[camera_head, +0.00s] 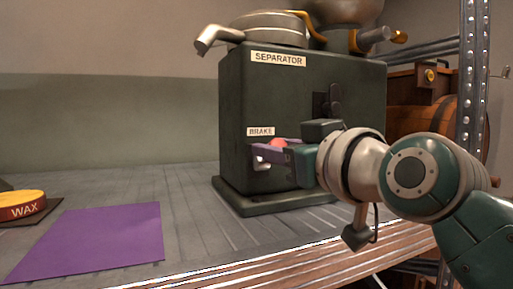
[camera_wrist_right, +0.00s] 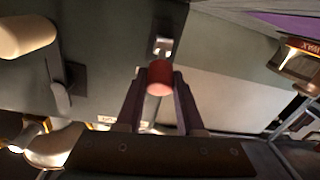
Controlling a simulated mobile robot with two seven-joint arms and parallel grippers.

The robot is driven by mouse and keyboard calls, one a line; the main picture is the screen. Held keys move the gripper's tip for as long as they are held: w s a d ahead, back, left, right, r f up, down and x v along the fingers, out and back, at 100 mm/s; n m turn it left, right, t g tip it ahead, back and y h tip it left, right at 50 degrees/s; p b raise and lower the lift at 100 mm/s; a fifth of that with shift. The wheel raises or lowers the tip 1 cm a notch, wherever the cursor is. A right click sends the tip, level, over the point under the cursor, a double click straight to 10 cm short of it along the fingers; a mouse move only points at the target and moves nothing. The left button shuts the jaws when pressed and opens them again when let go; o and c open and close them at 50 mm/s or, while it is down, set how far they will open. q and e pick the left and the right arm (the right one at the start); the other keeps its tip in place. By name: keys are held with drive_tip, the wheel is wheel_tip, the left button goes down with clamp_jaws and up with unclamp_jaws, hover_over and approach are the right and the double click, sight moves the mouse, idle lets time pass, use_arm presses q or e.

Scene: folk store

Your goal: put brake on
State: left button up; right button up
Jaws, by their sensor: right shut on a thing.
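The dark green separator (camera_head: 300,85) stands on the bench with a BRAKE label (camera_head: 260,131) on its front. Just below the label is the brake handle with a red knob (camera_head: 278,143). My right gripper (camera_head: 268,153) reaches in from the right and its purple fingers are shut on the red knob. In the right wrist view the red knob (camera_wrist_right: 159,78) sits between the two fingers, with a pale metal bracket (camera_wrist_right: 163,45) beyond it. The fingers hide part of the handle in the head view. My left gripper is not in view.
A purple mat (camera_head: 90,240) lies on the bench at the left, next to a yellow and red WAX tin (camera_head: 24,205). A dark lever (camera_head: 334,98) is on the separator's front above my right gripper. A metal rack post (camera_head: 470,85) and wooden barrel (camera_head: 432,118) stand at the right.

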clamp_jaws()
idle(0.8)
